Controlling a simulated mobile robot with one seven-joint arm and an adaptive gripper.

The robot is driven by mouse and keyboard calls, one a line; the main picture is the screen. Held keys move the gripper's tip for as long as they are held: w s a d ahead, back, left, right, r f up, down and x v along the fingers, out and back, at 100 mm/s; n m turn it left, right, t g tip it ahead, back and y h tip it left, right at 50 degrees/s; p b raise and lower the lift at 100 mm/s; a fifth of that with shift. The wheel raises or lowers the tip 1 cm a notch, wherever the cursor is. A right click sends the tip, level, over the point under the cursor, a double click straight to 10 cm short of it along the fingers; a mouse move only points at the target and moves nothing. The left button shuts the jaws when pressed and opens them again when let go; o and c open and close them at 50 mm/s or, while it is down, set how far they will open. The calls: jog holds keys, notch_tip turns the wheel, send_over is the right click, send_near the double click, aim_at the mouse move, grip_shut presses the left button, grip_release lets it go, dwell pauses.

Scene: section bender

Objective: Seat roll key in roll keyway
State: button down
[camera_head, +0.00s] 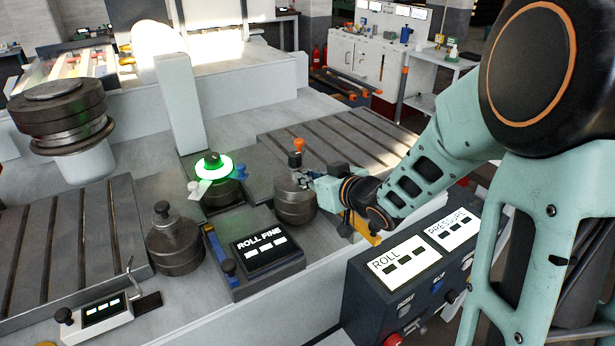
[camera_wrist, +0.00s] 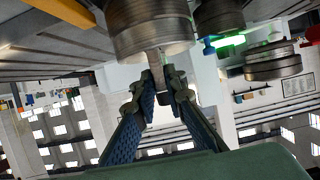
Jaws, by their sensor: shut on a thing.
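My gripper (camera_wrist: 160,82) is shut on a small grey metal block, taken as the roll key (camera_wrist: 156,58), in the wrist view. The key's far end overlaps the rim of a round steel roll (camera_wrist: 152,30); I cannot tell whether it touches it or sits in a slot. In the head view my gripper (camera_head: 310,182) is at the right side of the middle roll (camera_head: 295,205), near its top. The key is too small to make out there. The roll keyway is not visible in either view.
An orange-topped dark post (camera_head: 296,158) rises above the middle roll. A green-lit roll (camera_head: 214,170) stands behind left, another roll (camera_head: 175,245) at left. The ROLL FINE box (camera_head: 262,262) is in front; the ROLL and PRESSURE console (camera_head: 410,275) is at right. A slotted bed (camera_head: 345,140) lies behind.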

jog(key=shift+f+b, duration=0.8)
jog(key=shift+f, duration=0.3)
jog(key=c, duration=1.9)
grip_release()
jog(key=shift+s+f, duration=0.1)
jog(key=v, duration=1.2)
jog(key=shift+r, duration=0.2)
